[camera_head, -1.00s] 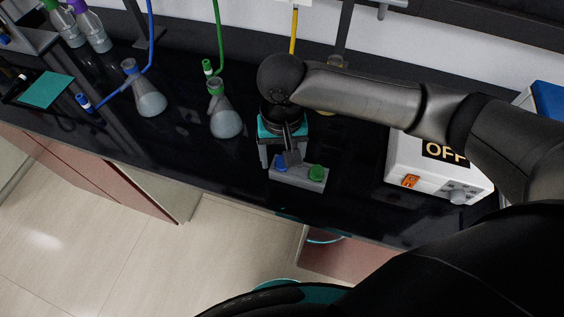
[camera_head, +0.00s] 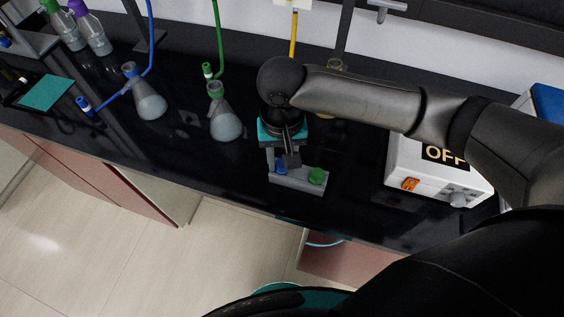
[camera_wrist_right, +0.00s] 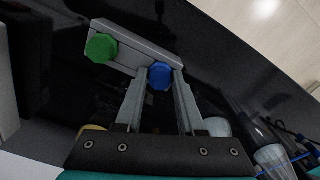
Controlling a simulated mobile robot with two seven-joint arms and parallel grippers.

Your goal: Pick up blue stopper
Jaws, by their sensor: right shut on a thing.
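The blue stopper (camera_head: 281,168) is at the left end of a small grey holder block (camera_head: 290,184) on the black bench. It also shows in the right wrist view (camera_wrist_right: 160,76), between the tips of my right gripper (camera_wrist_right: 158,82). My right gripper (camera_head: 289,158) reaches down over the holder in the head view, shut on the blue stopper. A green stopper (camera_head: 317,176) sits at the right end of the same block, just beside it; in the wrist view it is at the left (camera_wrist_right: 101,48). How far the stopper is raised above the block is hard to tell. My left gripper is not in view.
A flask with a green neck (camera_head: 224,121) and one with a blue neck (camera_head: 148,100) stand to the left. A white device marked OFF (camera_head: 440,165) stands at right. The bench's front edge runs close below the holder.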

